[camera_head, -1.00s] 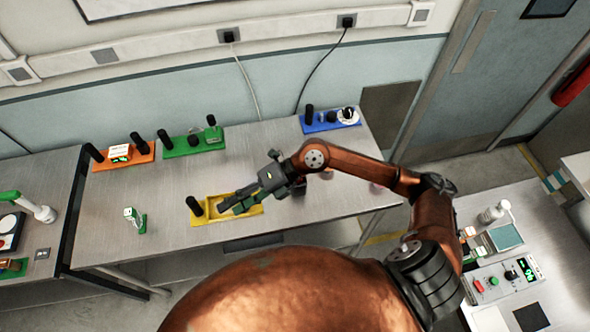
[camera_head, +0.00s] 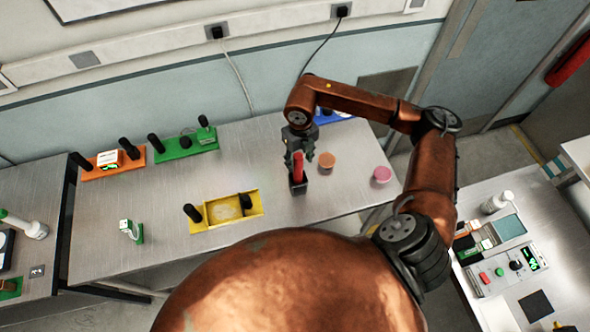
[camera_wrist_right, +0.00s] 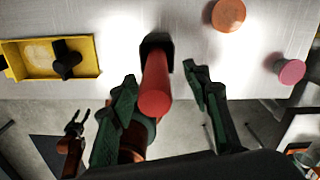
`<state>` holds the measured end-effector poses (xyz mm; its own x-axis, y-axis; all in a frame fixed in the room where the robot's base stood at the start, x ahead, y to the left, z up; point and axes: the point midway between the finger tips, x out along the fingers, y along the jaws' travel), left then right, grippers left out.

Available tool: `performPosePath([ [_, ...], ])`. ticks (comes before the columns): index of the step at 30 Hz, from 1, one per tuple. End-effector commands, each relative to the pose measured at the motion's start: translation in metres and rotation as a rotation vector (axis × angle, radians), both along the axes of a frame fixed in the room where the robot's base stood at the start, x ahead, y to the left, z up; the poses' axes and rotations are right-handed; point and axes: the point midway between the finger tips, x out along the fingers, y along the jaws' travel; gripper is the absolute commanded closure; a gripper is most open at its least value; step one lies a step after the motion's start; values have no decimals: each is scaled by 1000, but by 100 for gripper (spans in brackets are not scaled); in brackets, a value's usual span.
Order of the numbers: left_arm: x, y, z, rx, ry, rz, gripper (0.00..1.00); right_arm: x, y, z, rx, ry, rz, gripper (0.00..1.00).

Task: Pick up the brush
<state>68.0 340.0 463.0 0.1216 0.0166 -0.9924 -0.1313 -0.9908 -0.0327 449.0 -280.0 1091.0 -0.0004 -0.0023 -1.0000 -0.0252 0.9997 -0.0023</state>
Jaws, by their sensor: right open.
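A red handle (camera_head: 298,166) stands upright in a small black holder (camera_head: 299,186) near the table's front edge. It appears to be the brush; its bristles are not visible. In the right wrist view the red handle (camera_wrist_right: 154,88) points toward the camera, with the black holder (camera_wrist_right: 156,42) beyond it. My right gripper (camera_head: 298,157) is open at the handle. Its green-black fingers (camera_wrist_right: 160,72) are on either side of the handle, with a clear gap on the right. My left gripper (camera_wrist_right: 76,122) shows small at the lower left of the wrist view, with its fingers apart.
A yellow tray (camera_head: 211,223) with black pieces lies to the left. An orange disc (camera_head: 327,160) and a pink disc (camera_head: 382,174) are close on the right. Orange (camera_head: 90,175), green (camera_head: 170,153) and blue (camera_head: 344,119) trays stand along the back. The table's middle is clear.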

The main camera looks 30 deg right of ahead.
Motion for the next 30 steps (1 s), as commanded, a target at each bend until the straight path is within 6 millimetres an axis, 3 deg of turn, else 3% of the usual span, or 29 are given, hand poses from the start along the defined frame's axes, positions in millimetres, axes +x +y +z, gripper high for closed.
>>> performPosePath([
  [12, -33, 2, 18, 2, 40, 9, 55, 0, 5, -47, 4, 6, -1, 56],
  [19, -26, 1, 24, 2, 32, 7, 55, 1, 6, -73, 3, 2, -1, 56],
  [26, -11, 0, 25, 0, 11, 3, 55, 2, 6, -75, 3, 0, 0, 56],
  [30, -11, 0, 25, 0, 11, 3, 55, 2, 6, -75, 3, 0, 0, 65],
])
